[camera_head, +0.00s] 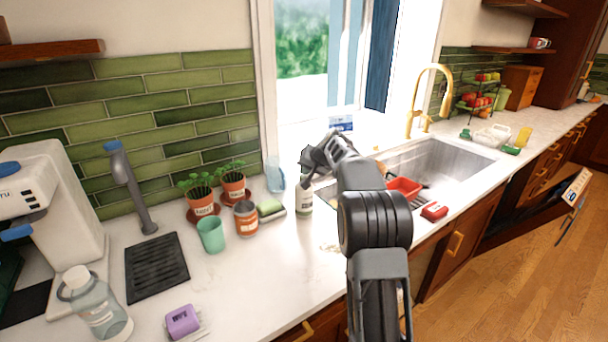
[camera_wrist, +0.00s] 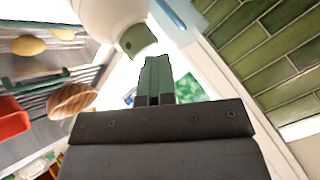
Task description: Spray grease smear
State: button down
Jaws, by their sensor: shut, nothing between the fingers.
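A white bottle (camera_head: 304,199) with a pale label stands upright on the counter, left of the sink. My gripper (camera_head: 311,160) is just above and beside its top, which is partly hidden in the head view. In the wrist view my gripper (camera_wrist: 156,66) has its green-grey fingers together with nothing between them. A white rounded body with an olive-green end (camera_wrist: 138,40) is close beyond the fingertips; I cannot tell whether they touch. A faint brownish smear (camera_head: 330,248) lies on the white counter in front of the bottle, partly beside my arm.
The sink (camera_head: 450,160), with a red container (camera_head: 404,187), lies right.

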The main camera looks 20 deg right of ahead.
notch_tip(320, 180, up, 6)
jog(key=p, duration=0.5)
dwell(0.8)
jog(key=s+a+r+n+g, duration=0.2)
jog(key=s+a, duration=0.5)
jog(key=s, duration=0.2)
jog(key=s+a+f+n+g+h, duration=0.1)
jog(key=s+a+f, duration=0.1)
jog(key=s, duration=0.7)
jog(key=s+a+f+n, duration=0.1)
jog(key=s+a+f, duration=0.2)
jog(key=s, duration=0.7)
jog(key=s+a+f+n+g+h, duration=0.1)
jog(key=s+f, duration=0.3)
jog(key=s, duration=0.6)
jog(key=shift+a+n+g+h, duration=0.3)
jog(key=shift+a, duration=0.5)
jog(key=shift+s+r, duration=0.1)
